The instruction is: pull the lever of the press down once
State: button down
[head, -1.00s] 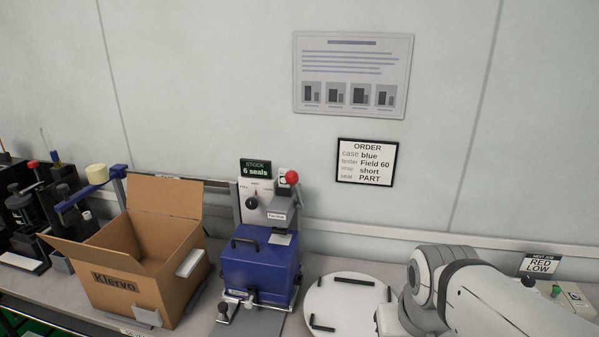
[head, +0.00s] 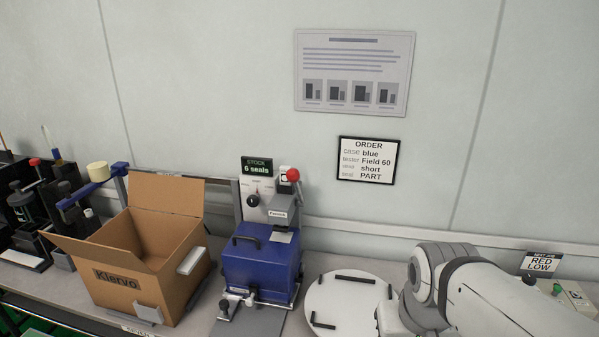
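The press (head: 279,214) stands at the back of the bench in the middle of the head view, below the green "6 seals" stock sign. Its lever ends in a red ball (head: 293,174), which is up near the top of the press. A blue case (head: 262,262) with a dark handle sits at the press, on a grey fixture with small metal clamps (head: 232,303). My arm shows at the lower right, to the right of the press and apart from the lever. My gripper is out of view below the frame.
An open cardboard box (head: 133,281) stands left of the press. A white round plate (head: 345,298) with black bars lies to its right. Another device with a red knob (head: 34,162) is at far left. An order card (head: 367,161) hangs on the wall.

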aim_at(293, 175)
jog(key=z, duration=1.5)
jog(key=k, duration=0.9)
jog(key=u, duration=1.15)
jog(key=i, duration=1)
jog(key=u, duration=0.1)
